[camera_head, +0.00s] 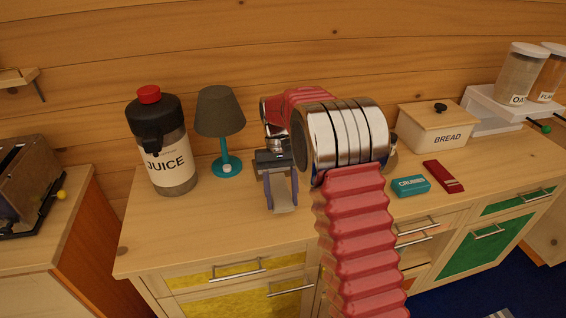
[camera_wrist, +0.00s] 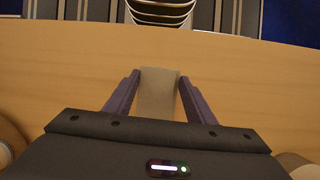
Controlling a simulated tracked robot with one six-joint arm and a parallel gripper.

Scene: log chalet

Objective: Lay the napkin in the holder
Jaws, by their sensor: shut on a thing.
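My gripper (camera_head: 282,207) points down over the middle of the counter, left of my arm's metal elbow. Its purple fingers are shut on the napkin (camera_head: 284,192), a flat pale grey-beige strip. In the wrist view the napkin (camera_wrist: 158,95) lies between the fingers of my gripper (camera_wrist: 159,77), its far end reaching slightly past the tips. I cannot tell whether its lower end touches the wood. I cannot make out the holder in either view; my arm hides part of the counter.
A juice jug (camera_head: 170,155) and a teal lamp (camera_head: 222,120) stand left of my gripper. Right of my arm are a teal crumbs box (camera_head: 411,186), a red object (camera_head: 443,176) and a bread box (camera_head: 432,132). Bare counter (camera_head: 215,225) lies in front of the lamp.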

